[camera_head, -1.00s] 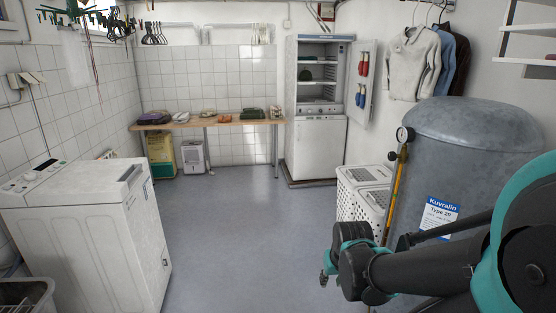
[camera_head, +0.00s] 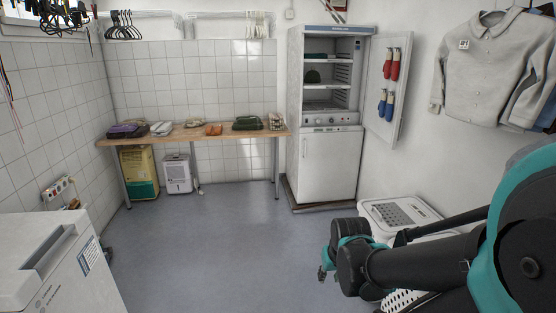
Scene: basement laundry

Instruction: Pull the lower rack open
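A tall white cabinet (camera_head: 328,165) stands against the back wall. Its upper door (camera_head: 389,90) is swung open to the right, with red and blue items on its inner side. Inside are several racks; the lower rack (camera_head: 322,106) sits near the bottom of the open compartment, above the control panel, and appears pushed in. My gripper (camera_head: 325,268) is at the lower right, well short of the cabinet and touching nothing. Its fingers are small and partly hidden, so I cannot tell their opening.
A wooden table (camera_head: 200,137) with folded items stands left of the cabinet. A white top-loading machine (camera_head: 50,265) is at lower left. A white laundry basket (camera_head: 400,215) stands at right, behind my arm. The grey floor (camera_head: 225,235) between is clear.

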